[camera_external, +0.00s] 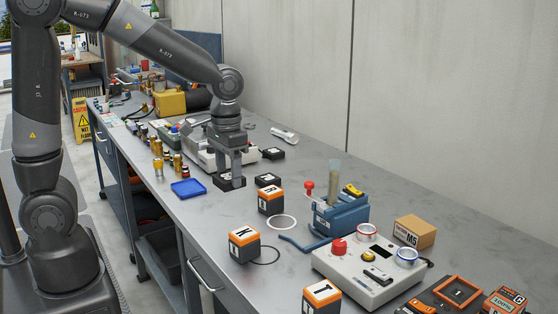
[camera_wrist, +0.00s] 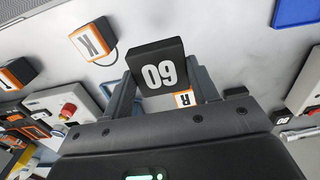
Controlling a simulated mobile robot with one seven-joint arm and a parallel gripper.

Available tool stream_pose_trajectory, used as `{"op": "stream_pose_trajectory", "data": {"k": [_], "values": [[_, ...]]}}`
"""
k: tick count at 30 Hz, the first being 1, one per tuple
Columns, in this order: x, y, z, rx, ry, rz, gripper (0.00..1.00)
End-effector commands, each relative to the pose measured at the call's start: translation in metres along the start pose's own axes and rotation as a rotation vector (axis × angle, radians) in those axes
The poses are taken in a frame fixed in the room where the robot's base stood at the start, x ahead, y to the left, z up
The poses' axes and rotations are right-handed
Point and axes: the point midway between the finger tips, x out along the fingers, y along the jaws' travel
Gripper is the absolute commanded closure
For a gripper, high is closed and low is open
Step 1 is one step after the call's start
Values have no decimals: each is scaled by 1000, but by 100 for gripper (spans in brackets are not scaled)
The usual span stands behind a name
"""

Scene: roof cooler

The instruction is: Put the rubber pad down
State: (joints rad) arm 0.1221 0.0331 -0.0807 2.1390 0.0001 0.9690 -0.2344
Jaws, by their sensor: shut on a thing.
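The rubber pad appears to be the black block with a white two-digit number (camera_wrist: 158,62), held between my fingers in the wrist view. In the external view the black pad (camera_external: 229,183) shows low between the fingertips, close to the grey bench top. I cannot tell whether it touches the bench. My gripper (camera_external: 230,178) points down and is shut on the pad; its fingers also show either side of it in the wrist view (camera_wrist: 163,88).
A blue tray (camera_external: 188,188) lies left of my gripper. Black blocks (camera_external: 268,180) and an orange-edged R block (camera_external: 270,200) stand close on the right. A K block (camera_external: 244,244), a white ring (camera_external: 282,222) and a blue vise (camera_external: 340,213) are nearer. Bare bench (camera_external: 215,225) lies in front.

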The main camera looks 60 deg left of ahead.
Motion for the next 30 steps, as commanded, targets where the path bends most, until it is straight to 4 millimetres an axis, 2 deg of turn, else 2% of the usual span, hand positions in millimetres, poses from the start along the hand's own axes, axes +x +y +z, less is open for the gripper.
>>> {"op": "stream_pose_trajectory", "data": {"k": [1, 6, 18, 24, 30], "values": [[-3, 1, -19, 0, 0, 1, 71], [-12, 3, -80, 10, -1, 3, 71], [-15, -5, -211, 24, -1, 4, 71], [-6, -16, -267, 27, -2, 2, 71], [3, -26, -305, 30, 0, -2, 71]]}}
